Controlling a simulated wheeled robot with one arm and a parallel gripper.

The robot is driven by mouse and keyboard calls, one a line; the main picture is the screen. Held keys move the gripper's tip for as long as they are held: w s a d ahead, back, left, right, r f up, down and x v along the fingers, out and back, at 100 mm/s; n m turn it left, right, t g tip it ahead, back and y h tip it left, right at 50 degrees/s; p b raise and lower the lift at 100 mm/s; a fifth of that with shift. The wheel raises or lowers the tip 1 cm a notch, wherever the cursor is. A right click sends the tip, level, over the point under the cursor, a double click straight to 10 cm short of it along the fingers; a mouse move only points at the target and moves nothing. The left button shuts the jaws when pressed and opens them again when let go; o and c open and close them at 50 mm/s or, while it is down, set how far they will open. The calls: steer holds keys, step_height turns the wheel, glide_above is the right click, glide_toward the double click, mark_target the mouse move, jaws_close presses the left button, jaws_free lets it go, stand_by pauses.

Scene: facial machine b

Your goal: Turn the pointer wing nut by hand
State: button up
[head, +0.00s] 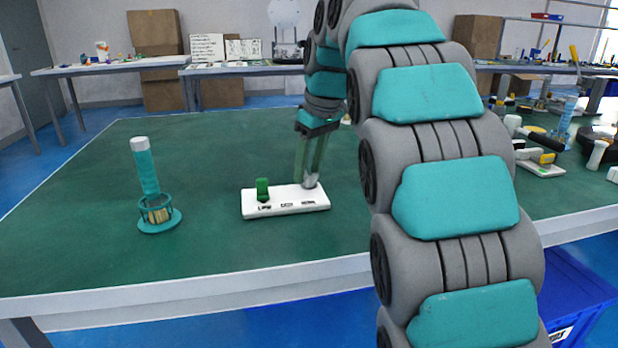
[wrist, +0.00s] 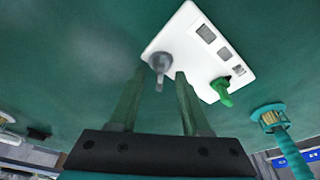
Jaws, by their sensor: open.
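A white plate (head: 286,209) lies on the green table and also shows in the wrist view (wrist: 185,40). A grey, pointer-like knob (wrist: 160,62) stands at one end of the plate, and a green knob (head: 262,189) stands at the other; the green one also shows in the wrist view (wrist: 221,90). The frames do not settle which is the pointer wing nut. My gripper (head: 309,172) is above the plate's right end, fingers pointing down. In the wrist view its open fingers (wrist: 160,74) lie either side of the grey knob, with gaps visible. Contact cannot be seen.
A teal cylinder in a round holder (head: 158,215) stands to the left on the table (head: 90,255). Tools and parts, including a white block with a yellow piece (head: 541,164), lie at the right. The table is clear around the plate's front and left.

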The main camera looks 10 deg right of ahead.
steer(key=shift+f+b, duration=0.45)
steer(key=shift+f, duration=0.3)
steer(key=shift+r, duration=0.25)
stand_by(0.3)
